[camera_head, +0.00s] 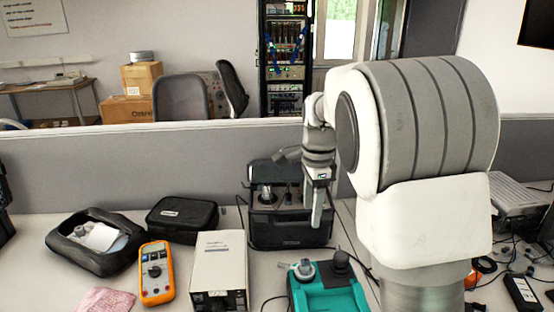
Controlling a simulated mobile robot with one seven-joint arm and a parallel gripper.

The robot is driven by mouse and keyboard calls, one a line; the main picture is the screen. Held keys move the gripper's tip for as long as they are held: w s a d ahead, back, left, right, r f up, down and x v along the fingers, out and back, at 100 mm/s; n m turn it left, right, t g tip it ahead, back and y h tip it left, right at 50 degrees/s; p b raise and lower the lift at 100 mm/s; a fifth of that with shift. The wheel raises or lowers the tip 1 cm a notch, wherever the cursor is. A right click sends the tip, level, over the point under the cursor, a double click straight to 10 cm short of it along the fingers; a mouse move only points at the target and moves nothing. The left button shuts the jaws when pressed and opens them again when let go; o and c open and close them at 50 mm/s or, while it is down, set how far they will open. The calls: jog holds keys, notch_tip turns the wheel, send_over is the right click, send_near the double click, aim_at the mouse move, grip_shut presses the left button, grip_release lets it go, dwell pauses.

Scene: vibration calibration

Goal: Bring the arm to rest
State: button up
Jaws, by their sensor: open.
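My arm rises at the right of the head view, with its large grey and white links close to the camera. My gripper (318,205) hangs down at the centre, small and partly seen from the side. It is in front of a dark calibration device (290,230) on the bench, and its fingers overlap that device in the picture. Whether they touch it cannot be told. I see nothing held between the fingers. My arm hides part of the bench behind it.
A teal fixture (335,299) with knobs stands at the front centre. A white box instrument (219,262), an orange multimeter (156,272), a black case (182,217) and an open pouch (75,258) lie to the left. Cables and adapters (522,292) clutter the right. A grey partition (120,165) backs the bench.

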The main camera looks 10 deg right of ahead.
jog(key=s+r+n+t+p, duration=0.2)
jog(key=s+r+n, duration=0.65)
jog(key=s, duration=0.45)
jog(key=s+n+t+p, duration=0.1)
jog(key=s+n+t, duration=0.2)
jog(key=s+n, duration=0.5)
jog(key=s+r, duration=0.1)
jog(key=s, duration=0.3)
jog(key=shift+s+n+p, duration=0.35)
jog(key=shift+s, duration=0.05)
jog(key=shift+a, duration=0.15)
dwell(0.5)
